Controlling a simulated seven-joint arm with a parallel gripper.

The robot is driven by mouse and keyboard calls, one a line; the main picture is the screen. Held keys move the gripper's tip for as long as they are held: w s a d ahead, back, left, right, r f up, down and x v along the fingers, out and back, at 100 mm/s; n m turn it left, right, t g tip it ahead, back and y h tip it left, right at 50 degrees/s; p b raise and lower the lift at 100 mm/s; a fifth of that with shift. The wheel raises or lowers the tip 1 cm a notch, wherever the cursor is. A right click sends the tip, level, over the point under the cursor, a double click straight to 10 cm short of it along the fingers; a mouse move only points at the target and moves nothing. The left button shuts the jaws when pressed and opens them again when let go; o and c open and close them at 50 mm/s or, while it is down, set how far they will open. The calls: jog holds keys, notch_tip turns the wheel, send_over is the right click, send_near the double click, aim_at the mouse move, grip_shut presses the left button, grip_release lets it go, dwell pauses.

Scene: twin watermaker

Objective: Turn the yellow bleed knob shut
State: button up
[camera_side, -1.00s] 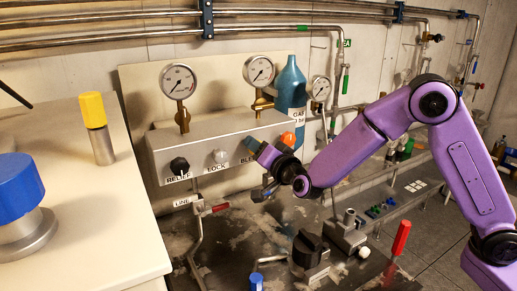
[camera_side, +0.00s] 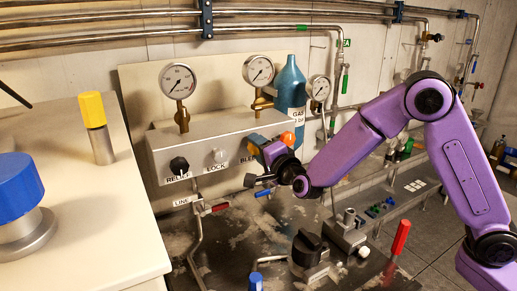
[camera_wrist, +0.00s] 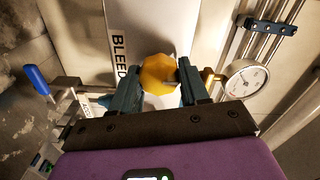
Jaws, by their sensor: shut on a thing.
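The yellow bleed knob (camera_wrist: 158,74) sits beside the BLEED label (camera_wrist: 118,55) in the wrist view. My gripper (camera_wrist: 159,66) has one dark teal finger on each side of the knob and is shut on it. In the side view my gripper (camera_side: 256,146) is at the right part of the grey panel box (camera_side: 215,135). There the fingers and wrist hide most of the knob and part of the BLEED label.
The black RELIEF knob (camera_side: 179,165) and pale LOCK knob (camera_side: 218,156) are to the left on the box. An orange knob (camera_side: 288,138) is just right of my gripper. Gauges (camera_side: 258,71) stand above; a blue bottle (camera_side: 291,90) is behind.

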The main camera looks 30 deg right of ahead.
jog(key=shift+w+d+r, duration=0.1)
jog(key=shift+d+r, duration=0.05)
jog(key=shift+d, duration=0.1)
jog(key=o, duration=1)
jog(key=shift+o, duration=0.2)
jog(key=shift+a, duration=0.1)
jog(key=shift+s, duration=0.2)
jog(key=s, duration=1.7)
